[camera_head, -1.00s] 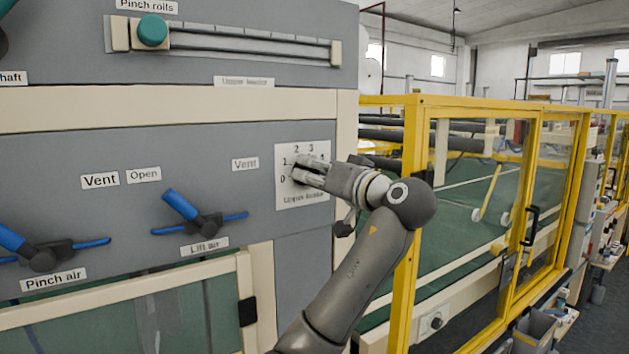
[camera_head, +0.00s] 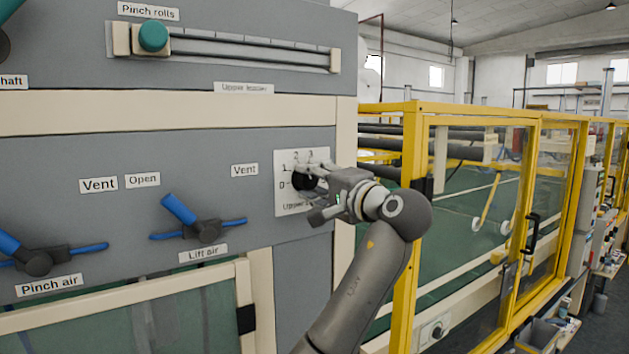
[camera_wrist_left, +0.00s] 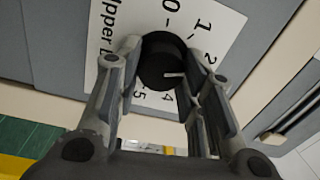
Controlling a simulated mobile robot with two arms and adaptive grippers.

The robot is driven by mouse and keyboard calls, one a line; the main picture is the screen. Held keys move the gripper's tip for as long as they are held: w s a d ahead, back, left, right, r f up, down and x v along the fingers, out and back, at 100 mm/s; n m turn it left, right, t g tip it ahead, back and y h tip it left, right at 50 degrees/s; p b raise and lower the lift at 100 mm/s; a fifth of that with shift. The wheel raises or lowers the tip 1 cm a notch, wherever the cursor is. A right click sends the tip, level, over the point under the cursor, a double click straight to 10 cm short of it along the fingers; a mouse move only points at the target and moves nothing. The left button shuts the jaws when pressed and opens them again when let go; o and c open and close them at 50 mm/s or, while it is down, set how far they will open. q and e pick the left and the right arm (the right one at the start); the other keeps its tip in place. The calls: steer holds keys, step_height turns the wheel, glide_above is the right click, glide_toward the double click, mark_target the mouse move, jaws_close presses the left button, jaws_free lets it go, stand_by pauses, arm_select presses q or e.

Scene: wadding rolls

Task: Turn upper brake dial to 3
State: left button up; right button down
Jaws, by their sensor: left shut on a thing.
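The upper brake dial is a round black knob (camera_head: 301,182) on a white scale plate (camera_head: 287,206) at the right end of the grey panel. My left gripper (camera_head: 310,179) reaches it from the right and is shut on the knob, partly covering it and the plate. In the left wrist view the knob (camera_wrist_left: 160,66) sits between the two fingers. Its white mark points toward the right finger, between the visible 2 and 4; the number there is hidden by the finger. My right gripper is not in view.
Blue-handled valves for lift air (camera_head: 207,230) and pinch air (camera_head: 38,262) are to the left on the panel. The pinch rolls slider with a green knob (camera_head: 153,37) is above. A yellow-framed guard (camera_head: 411,200) stands close behind my left arm.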

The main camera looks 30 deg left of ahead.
arm_select(q)
steer(key=m+p, duration=0.1)
steer(key=m, duration=0.3)
steer(key=shift+m, duration=0.4)
steer(key=shift+f+m+p, duration=0.1)
steer(key=shift+m+p, duration=0.85)
steer(key=shift+m, duration=0.65)
steer(key=shift+f, duration=0.1)
steer(key=o, duration=1)
steer(key=shift+o, duration=0.2)
steer(key=shift+d, duration=0.1)
steer(key=v, duration=1.2)
steer(key=shift+s, duration=0.2)
